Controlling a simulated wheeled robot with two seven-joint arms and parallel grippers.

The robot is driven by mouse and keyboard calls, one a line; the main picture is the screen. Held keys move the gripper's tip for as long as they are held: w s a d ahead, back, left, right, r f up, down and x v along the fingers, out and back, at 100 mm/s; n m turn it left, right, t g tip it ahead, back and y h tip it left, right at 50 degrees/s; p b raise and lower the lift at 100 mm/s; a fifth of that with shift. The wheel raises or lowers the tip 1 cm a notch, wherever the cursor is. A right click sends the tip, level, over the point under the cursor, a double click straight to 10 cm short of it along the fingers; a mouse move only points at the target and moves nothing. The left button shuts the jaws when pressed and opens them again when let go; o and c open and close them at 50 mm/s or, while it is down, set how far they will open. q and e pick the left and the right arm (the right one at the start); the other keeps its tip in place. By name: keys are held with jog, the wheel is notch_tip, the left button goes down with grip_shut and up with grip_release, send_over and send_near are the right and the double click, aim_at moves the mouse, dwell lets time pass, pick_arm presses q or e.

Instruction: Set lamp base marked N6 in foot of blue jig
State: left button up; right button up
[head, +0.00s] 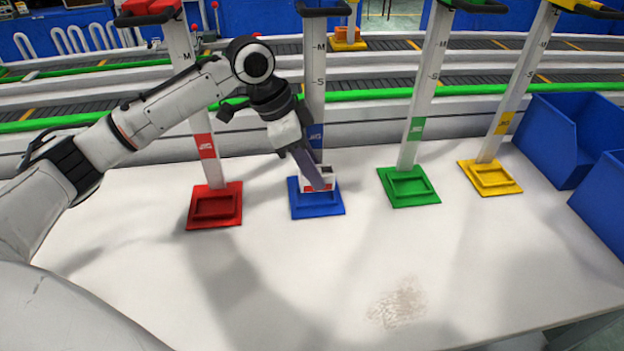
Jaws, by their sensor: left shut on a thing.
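The blue jig (317,208) stands on the white table, left of centre, with a square blue foot and a pale upright post marked M and S. A small white lamp base with red marks (309,185) is at the blue foot, within its outline. I cannot read its marking, and I cannot tell whether it rests fully in the foot. My left gripper (322,182) reaches down from above and is shut on the lamp base, hiding part of it. My right gripper is not in view.
A red jig (205,220) stands to the left; a green jig (410,200) and a yellow jig (490,188) stand to the right. Blue bins (560,140) are at the right edge. Conveyors run behind the table. The front of the table (480,270) is clear, with a brownish stain.

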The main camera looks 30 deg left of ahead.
pick_arm(q)
jog(key=shift+f, duration=1.75)
jog(key=o, duration=0.8)
jog(key=shift+f, duration=0.15)
jog(key=v, duration=0.7)
jog(key=shift+r, duration=0.4)
jog(key=shift+a, duration=0.1)
